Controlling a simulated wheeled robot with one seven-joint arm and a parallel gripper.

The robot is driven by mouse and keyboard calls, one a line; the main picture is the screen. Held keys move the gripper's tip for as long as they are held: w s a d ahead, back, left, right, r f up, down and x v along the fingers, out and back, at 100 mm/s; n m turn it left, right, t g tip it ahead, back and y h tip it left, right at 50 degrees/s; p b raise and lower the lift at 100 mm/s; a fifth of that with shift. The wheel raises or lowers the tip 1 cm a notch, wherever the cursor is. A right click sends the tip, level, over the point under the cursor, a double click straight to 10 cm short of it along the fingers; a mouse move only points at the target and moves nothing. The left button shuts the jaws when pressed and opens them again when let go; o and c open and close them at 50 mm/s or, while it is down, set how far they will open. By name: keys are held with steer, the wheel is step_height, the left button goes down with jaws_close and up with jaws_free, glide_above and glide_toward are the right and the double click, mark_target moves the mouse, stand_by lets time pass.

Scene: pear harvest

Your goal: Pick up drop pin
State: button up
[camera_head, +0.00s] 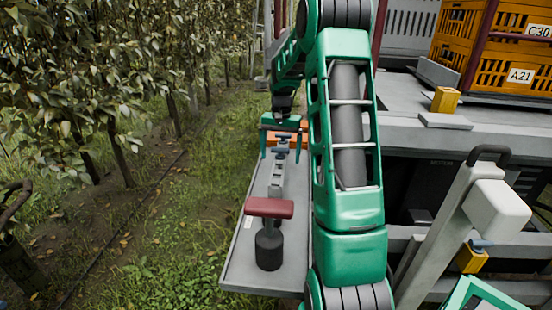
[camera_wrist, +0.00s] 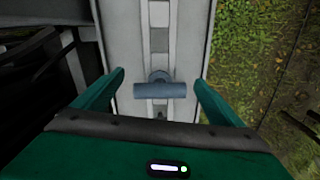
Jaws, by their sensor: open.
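The drop pin (camera_wrist: 160,91) appears to be the blue-grey piece with a T-shaped cross handle, upright on a pale grey slotted bar in the wrist view. In the head view its blue handle (camera_head: 282,140) shows small under my gripper. My green gripper (camera_wrist: 160,78) is open, with one finger on each side of the handle and clear gaps to both. In the head view my gripper (camera_head: 283,151) is over the far part of the grey platform. Its height above the handle is hard to judge. The pin's lower part is hidden.
A dark red T-handle (camera_head: 269,207) on a black cylinder stands nearer on the grey platform (camera_head: 240,262). Grass and leafy trees (camera_head: 90,70) lie left. The trailer deck (camera_head: 410,118), with orange crates (camera_head: 500,50) and a yellow block (camera_head: 445,99), is right.

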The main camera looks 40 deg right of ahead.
steer(key=shift+f, duration=0.45)
steer(key=c, duration=1.2)
steer(key=shift+o, duration=0.2)
steer(key=shift+r, duration=0.15)
